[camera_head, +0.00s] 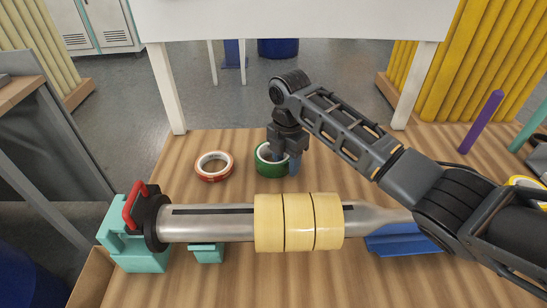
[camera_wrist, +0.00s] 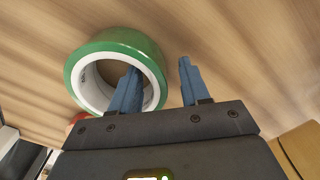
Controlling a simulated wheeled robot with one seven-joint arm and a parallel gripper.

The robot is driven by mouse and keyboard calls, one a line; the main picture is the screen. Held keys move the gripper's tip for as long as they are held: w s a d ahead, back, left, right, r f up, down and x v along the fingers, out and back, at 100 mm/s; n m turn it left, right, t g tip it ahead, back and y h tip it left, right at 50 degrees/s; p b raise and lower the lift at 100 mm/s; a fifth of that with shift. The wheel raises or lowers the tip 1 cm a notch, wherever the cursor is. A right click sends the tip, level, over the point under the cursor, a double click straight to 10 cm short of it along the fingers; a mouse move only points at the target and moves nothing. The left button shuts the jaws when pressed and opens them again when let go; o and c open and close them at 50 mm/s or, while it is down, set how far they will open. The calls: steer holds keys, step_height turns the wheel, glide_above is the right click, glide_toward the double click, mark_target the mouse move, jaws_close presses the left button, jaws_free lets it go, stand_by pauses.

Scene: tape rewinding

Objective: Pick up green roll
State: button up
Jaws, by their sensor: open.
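The green roll (camera_head: 266,168) lies flat on the wooden table, behind the metal shaft. In the wrist view the green roll (camera_wrist: 128,42) shows a white inner core. My gripper (camera_head: 285,160) is over the roll's right side, pointing down. In the wrist view my gripper (camera_wrist: 158,80) has its two blue fingers apart. The left finger overlaps the roll's core opening and the right finger is outside the roll's right edge, with the roll's wall between them. I cannot tell how deep the fingertips reach.
A red-orange roll (camera_head: 214,166) lies left of the green roll. A metal shaft (camera_head: 205,223) with yellow tape rolls (camera_head: 298,222) lies across the front on teal and blue supports. A purple peg (camera_head: 482,121) stands at the right. Table behind the red-orange roll is clear.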

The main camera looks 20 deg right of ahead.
steer(key=shift+c, duration=0.4)
jaws_close()
stand_by(0.4)
